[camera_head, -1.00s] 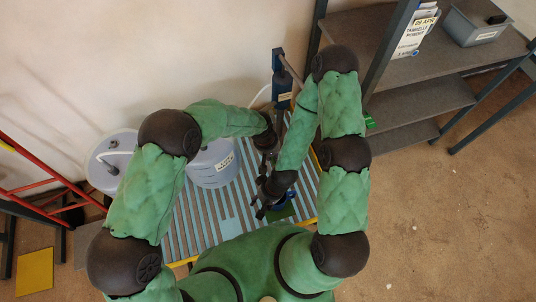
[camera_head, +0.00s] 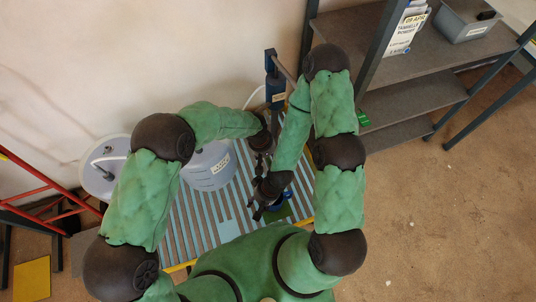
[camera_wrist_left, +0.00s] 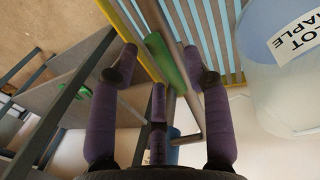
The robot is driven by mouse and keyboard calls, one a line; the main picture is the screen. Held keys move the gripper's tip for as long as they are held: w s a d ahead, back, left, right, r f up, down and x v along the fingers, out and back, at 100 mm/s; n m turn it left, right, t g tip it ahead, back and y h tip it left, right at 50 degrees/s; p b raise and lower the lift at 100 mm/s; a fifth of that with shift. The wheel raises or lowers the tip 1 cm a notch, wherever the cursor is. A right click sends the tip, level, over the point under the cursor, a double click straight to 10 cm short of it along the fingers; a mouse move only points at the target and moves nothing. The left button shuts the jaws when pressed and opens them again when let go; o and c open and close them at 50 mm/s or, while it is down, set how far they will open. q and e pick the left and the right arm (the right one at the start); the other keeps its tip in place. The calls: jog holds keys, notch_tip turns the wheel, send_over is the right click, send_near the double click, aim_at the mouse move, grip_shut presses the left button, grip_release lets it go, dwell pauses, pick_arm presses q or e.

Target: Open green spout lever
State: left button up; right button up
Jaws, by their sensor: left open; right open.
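A green bar (camera_wrist_left: 165,62), which looks like the spout lever, lies against a grey pipe (camera_wrist_left: 185,105) in the left wrist view. It shows between the spread purple-grey fingers of my left gripper (camera_wrist_left: 160,72); I cannot tell whether they touch it. In the head view my left gripper (camera_head: 259,164) is open above the slatted platform, and the lever cannot be made out behind my arms. My right gripper (camera_head: 262,207) is open just below it, close to a blue and green item (camera_head: 280,208) on the platform.
A grey labelled container (camera_head: 209,168) stands left of my grippers on the slatted platform (camera_head: 190,225). A blue pump-like unit (camera_head: 275,92) stands at the wall. Dark shelves (camera_head: 415,95) are at the right, a red frame (camera_head: 45,185) at the left. The floor at right is clear.

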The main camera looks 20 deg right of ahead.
pick_arm(q)
notch_tip(320, 180, up, 12)
jog(key=a, duration=0.2)
jog(key=shift+f, duration=0.2)
jog(key=shift+w+a+f, duration=0.1)
jog(key=shift+a, duration=0.05)
dwell(0.3)
jog(key=a+f+h, duration=0.1)
jog(key=a+f, duration=0.8)
jog(key=s+a+f+n, duration=0.1)
jog(key=s+a+f, duration=0.4)
jog(key=a, duration=0.4)
jog(key=s+a+f+n, duration=0.2)
jog(key=s+a+f, duration=0.3)
jog(key=s+a, duration=0.2)
jog(key=shift+s+a+f+t+h+p, duration=0.3)
jog(key=shift+s+a+h+p, duration=0.1)
jog(key=shift+a, duration=0.5)
jog(key=shift+f, duration=0.1)
